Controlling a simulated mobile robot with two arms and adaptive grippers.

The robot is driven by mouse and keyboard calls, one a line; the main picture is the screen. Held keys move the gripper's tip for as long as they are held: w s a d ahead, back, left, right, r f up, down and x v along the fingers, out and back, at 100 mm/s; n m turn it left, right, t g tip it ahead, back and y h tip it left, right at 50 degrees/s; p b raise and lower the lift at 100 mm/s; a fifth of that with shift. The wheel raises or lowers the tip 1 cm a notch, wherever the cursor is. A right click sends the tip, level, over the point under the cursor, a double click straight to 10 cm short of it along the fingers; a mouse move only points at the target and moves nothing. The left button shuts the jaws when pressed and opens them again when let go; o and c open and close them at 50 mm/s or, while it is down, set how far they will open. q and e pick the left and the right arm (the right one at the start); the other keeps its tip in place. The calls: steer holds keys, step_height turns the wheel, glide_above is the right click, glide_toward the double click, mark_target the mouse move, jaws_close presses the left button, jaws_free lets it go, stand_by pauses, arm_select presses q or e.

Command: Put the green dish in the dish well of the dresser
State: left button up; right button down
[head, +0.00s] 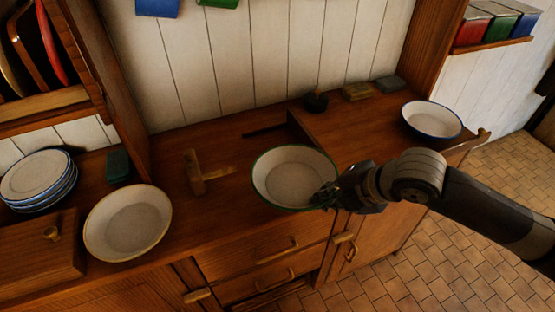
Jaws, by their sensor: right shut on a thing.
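The green dish is a pale bowl with a green rim (293,174), over the middle of the wooden dresser top (235,215). My right gripper (328,196) is shut on the dish's right front rim, with the arm coming in from the right. The dish looks roughly level; I cannot tell whether it touches the wood. Behind it are a dark slot (264,130) and a dark wooden edge, which may belong to the dish well; the dish hides part of this area. My left gripper is not in view.
A yellow-rimmed bowl (128,222) stands at left, near stacked blue-rimmed plates (37,175). A wooden T-shaped piece (197,172) stands left of the dish. A blue-rimmed bowl (432,119) is at right.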

mark_target(299, 159)
steer(key=w+a+p, duration=0.1)
steer(key=w, duration=0.4)
steer(key=w+a+p, duration=0.1)
steer(key=w+a, duration=0.1)
steer(key=w, duration=0.3)
steer(key=w+a+f+p, duration=0.1)
steer(key=w+a, duration=0.1)
steer(key=w, duration=0.2)
steer(key=shift+w+f, duration=0.1)
steer(key=shift+w, duration=0.3)
step_height(299, 159, down, 3)
steer(key=shift+s+r+p, duration=0.1)
steer(key=shift+p, duration=0.45)
steer(key=shift+f, duration=0.4)
steer(key=c, duration=2.1)
jaws_free()
steer(key=shift+d+f, duration=0.1)
steer(key=shift+o, duration=0.2)
steer(key=b+v, duration=0.1)
steer(key=v, duration=1.1)
